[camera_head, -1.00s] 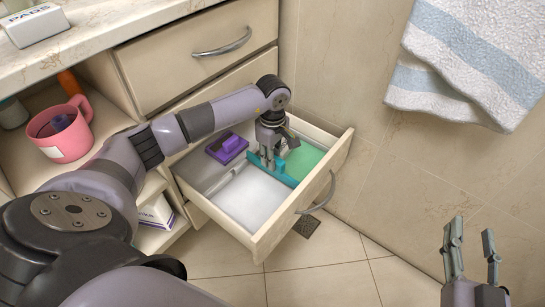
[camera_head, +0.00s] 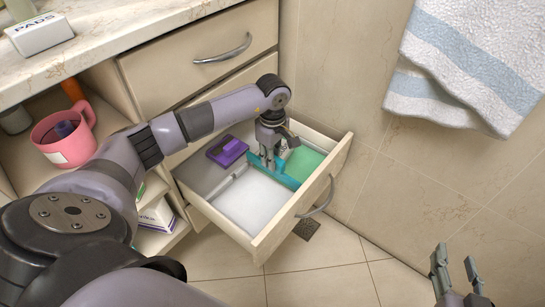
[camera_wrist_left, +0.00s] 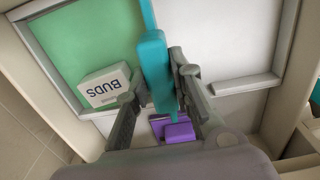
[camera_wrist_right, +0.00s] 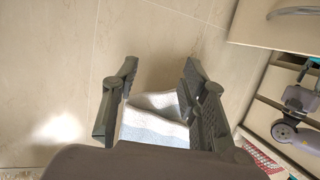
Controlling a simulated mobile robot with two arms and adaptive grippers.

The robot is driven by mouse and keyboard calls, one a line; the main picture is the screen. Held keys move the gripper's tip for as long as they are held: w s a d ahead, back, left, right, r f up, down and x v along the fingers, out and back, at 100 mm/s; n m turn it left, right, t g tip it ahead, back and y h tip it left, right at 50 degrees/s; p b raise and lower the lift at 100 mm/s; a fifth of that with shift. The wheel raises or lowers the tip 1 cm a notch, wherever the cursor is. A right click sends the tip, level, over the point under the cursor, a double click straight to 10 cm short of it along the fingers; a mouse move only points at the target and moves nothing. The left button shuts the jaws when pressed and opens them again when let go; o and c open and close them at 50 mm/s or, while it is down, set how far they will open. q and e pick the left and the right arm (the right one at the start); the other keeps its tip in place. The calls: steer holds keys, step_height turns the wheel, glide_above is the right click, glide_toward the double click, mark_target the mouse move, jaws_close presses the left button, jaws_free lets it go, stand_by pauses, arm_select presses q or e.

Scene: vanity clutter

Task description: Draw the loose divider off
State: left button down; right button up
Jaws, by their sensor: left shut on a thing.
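The loose divider is a teal bar (camera_head: 276,175) in the open drawer (camera_head: 262,248), between the white compartment and the green compartment. It also shows in the left wrist view (camera_wrist_left: 155,65), running between the fingers. My left gripper (camera_head: 268,163) is shut on the divider from above. A purple block (camera_head: 227,150) sits in the grey compartment at the drawer's back left. My right gripper (camera_head: 457,278) is open and empty over the floor at the lower right.
A grey fixed divider (camera_wrist_left: 247,83) edges the white compartment (camera_head: 252,200). A pink mug (camera_head: 65,135) stands on the shelf at left. A PADS box (camera_head: 40,34) is on the counter. A towel (camera_head: 465,70) hangs on the right wall. The floor before the drawer is clear.

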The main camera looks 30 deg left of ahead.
arm_select(q)
steer(key=shift+r+p, duration=0.3)
steer(key=shift+r, duration=0.5)
arm_select(e)
steer(key=s+f+g, duration=0.1)
steer(key=s+d+f+g, duration=0.1)
steer(key=f, duration=0.1)
steer(key=s+f+g, duration=0.1)
steer(key=shift+d+f+h, duration=0.3)
steer(key=shift+d+h, duration=0.05)
steer(key=shift+h, duration=0.05)
arm_select(q)
steer(key=shift+r, duration=0.1)
arm_select(e)
steer(key=shift+w+a, duration=0.1)
steer(key=shift+a, duration=0.05)
